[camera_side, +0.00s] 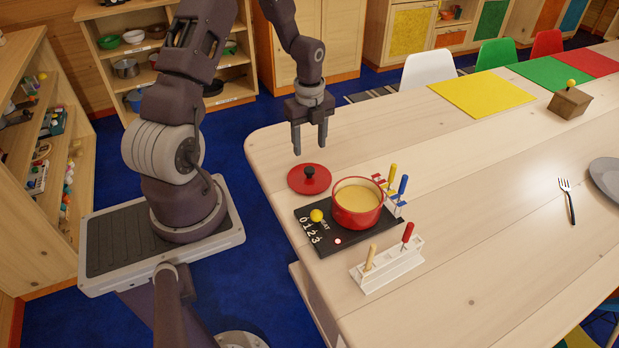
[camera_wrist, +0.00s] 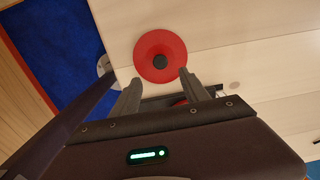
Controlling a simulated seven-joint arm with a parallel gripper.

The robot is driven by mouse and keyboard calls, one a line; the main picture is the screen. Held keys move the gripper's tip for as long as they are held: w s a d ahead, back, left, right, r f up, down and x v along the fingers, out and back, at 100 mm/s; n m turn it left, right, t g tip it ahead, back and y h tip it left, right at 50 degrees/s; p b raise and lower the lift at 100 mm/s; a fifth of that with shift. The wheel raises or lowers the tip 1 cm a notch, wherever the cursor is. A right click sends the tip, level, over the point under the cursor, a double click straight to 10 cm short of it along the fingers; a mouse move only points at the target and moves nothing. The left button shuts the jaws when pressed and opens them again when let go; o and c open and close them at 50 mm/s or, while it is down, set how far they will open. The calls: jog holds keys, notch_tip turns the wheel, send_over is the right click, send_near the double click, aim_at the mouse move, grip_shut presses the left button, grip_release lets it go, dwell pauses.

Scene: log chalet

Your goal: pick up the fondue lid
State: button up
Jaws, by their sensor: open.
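The fondue lid (camera_side: 309,180) is a red disc with a black knob, lying flat on the wooden table beside the red pot (camera_side: 358,204). In the wrist view the lid (camera_wrist: 160,55) shows whole, its knob near the middle. My gripper (camera_side: 311,150) points down with its fingers apart and empty. It is above the lid and apart from it. In the wrist view the gripper fingers (camera_wrist: 160,82) show below the lid's centre. The pot stands open on a dark hotplate board, with yellow fondue inside.
White fork racks (camera_side: 387,264) with coloured-handled forks stand in front of and right of the pot.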

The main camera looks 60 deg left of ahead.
aim_at(309, 169)
jog(key=shift+m, duration=0.3)
jog(key=f, duration=0.8)
jog(key=shift+w+a+f, duration=0.15)
jog(key=shift+a+f, duration=0.1)
jog(key=shift+f, duration=0.15)
grip_shut()
